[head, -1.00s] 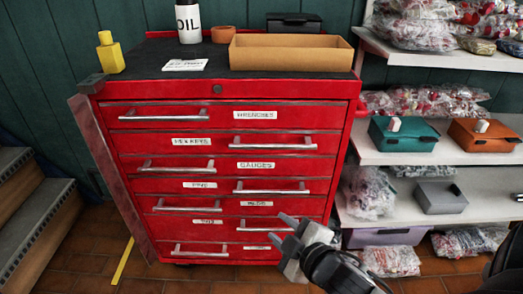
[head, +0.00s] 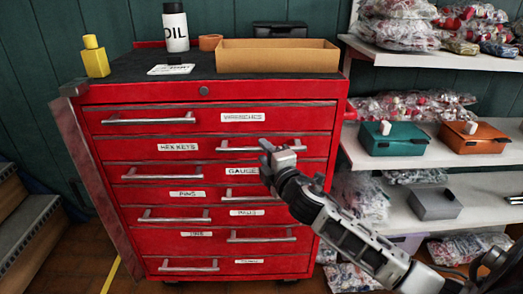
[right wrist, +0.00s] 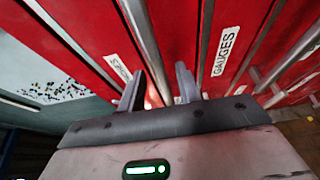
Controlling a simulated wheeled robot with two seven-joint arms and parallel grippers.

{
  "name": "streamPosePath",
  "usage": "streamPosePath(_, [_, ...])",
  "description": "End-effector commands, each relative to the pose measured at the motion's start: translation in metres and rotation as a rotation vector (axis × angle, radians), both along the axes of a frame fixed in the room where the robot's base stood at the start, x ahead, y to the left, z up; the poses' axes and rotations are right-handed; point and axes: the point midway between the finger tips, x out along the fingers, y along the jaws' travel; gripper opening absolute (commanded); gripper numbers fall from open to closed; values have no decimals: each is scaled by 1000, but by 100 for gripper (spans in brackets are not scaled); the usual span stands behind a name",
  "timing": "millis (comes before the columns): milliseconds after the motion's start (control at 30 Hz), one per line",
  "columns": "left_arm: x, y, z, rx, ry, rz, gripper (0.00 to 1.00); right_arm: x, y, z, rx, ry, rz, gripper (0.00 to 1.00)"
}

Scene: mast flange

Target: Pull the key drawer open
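The key drawer (head: 178,157), labelled HEXKEYS, is the second from the top of the red cabinet and looks shut. Its silver handle (head: 240,148) is on its right half, and my right gripper (head: 272,152) is in front of the handle's right part. In the right wrist view the right gripper (right wrist: 158,88) is open, its two dark fingers apart. A grey bar, apparently the key drawer's handle (right wrist: 140,45), runs down towards the gap between them. I cannot tell whether the fingers touch it. My left gripper is not in view.
The GAUGES drawer (head: 190,175) is just below, with other shut drawers above and beneath. An oil bottle (head: 174,28), yellow bottle (head: 95,62) and cardboard tray (head: 277,60) stand on top. Shelves with bagged goods and a teal box (head: 393,139) are at the right.

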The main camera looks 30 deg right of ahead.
Motion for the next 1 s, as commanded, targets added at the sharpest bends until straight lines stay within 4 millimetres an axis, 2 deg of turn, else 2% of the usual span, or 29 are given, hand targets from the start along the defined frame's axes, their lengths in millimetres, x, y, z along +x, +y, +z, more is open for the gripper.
streamPosePath(100, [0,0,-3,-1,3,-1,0,15,-2,0,0,-1,-1,35])
streamPosePath(200, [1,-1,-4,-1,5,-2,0,22,-3,0,1,0,0,35])
streamPosePath(533, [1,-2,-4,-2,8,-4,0,25,-3,-1,1,1,1,35])
streamPosePath(567, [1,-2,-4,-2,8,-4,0,25,-3,-1,1,1,1,29])
streamPosePath(667, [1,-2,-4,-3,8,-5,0,24,-3,-1,1,1,1,1])
streamPosePath(867, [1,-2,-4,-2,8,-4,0,24,-3,-1,1,2,1,0])
streamPosePath(1000, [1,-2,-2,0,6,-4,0,23,7,0,2,2,12,0])
